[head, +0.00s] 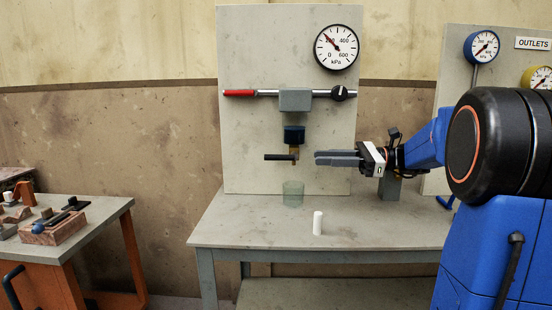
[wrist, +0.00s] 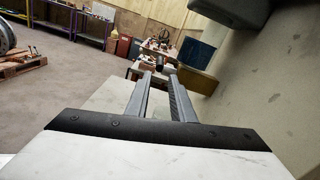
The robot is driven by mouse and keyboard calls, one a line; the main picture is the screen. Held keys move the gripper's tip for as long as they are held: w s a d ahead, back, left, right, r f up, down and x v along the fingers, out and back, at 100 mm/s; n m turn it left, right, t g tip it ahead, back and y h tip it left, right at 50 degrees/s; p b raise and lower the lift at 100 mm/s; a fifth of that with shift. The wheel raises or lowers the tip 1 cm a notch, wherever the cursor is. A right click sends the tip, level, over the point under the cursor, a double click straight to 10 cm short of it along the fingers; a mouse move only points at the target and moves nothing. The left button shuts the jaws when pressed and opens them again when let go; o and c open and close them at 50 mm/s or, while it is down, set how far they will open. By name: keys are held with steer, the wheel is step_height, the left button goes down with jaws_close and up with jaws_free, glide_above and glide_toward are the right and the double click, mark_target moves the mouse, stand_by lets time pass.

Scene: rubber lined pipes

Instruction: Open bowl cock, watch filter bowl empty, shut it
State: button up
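The filter bowl (head: 294,134) is dark blue and hangs under a grey filter head (head: 295,99) on the panel. Below it is a brass cock (head: 295,152) with a black lever (head: 278,157) lying level and pointing left. My gripper (head: 317,158) points left at lever height, a little right of the cock and apart from it. In the wrist view my gripper (wrist: 162,77) shows a clear gap between its fingers, empty. The bowl (wrist: 195,53) and brass cock (wrist: 196,81) show right of the fingertips there. A clear greenish cup (head: 293,194) stands on the bench below the cock.
A white cylinder (head: 317,223) stands on the bench (head: 250,233), right of the cup. A red-handled pipe (head: 240,93) crosses the panel above, with a round gauge (head: 337,47) at its top right. A tool table (head: 100,215) stands at left; space between is clear.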

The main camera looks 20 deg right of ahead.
mark_target(276, 157)
steer(key=x, duration=1.4)
jaws_close()
